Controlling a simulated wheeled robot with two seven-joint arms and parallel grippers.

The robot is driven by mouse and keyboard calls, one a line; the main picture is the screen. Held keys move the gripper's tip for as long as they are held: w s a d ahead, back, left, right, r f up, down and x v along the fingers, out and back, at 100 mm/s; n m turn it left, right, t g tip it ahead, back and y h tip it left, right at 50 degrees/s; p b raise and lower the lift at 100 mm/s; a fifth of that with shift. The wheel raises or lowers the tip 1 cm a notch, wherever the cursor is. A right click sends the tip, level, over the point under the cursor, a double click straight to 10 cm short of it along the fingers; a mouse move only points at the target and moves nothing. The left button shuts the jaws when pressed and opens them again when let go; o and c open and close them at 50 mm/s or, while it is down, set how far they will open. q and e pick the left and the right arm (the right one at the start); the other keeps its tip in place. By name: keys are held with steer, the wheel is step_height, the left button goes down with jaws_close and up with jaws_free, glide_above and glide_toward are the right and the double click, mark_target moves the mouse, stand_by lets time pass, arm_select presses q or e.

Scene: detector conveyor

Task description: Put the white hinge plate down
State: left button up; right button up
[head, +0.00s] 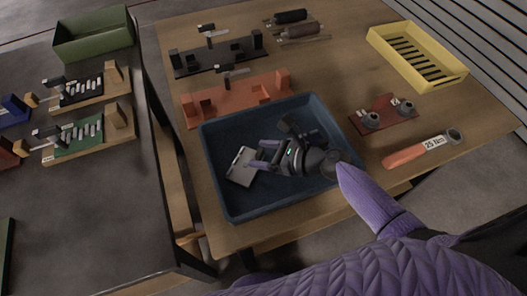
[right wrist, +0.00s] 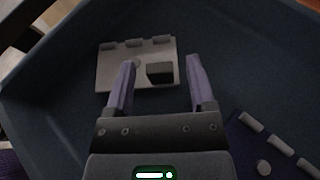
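The white hinge plate (head: 241,167) lies in the blue tray (head: 228,211), toward its left side. In the right wrist view the plate (right wrist: 112,72) shows knuckles along its far edge and a black block on its face. My right gripper (head: 260,155) is inside the tray's outline at the plate's right side. In the right wrist view its two purple fingers (right wrist: 159,63) are spread apart, with the plate beyond and between the tips and nothing clamped. I cannot tell whether a fingertip touches the plate. My left gripper is not in view.
A dark hinge plate (right wrist: 262,148) lies in the tray, right of the gripper. Around the tray stand an orange fixture (head: 236,98), a red plate with two knobs (head: 385,113), an orange-handled wrench (head: 405,156) and a yellow crate (head: 455,80). A second table with fixtures stands left.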

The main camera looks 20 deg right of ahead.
steer(key=shift+r, duration=0.1)
steer(key=shift+s+d+r, duration=0.15)
steer(key=shift+d, duration=0.05)
steer(key=p+v, duration=0.3)
steer(key=v, duration=0.8)
steer(key=shift+s+d, duration=0.15)
steer(key=shift+s, duration=0.05)
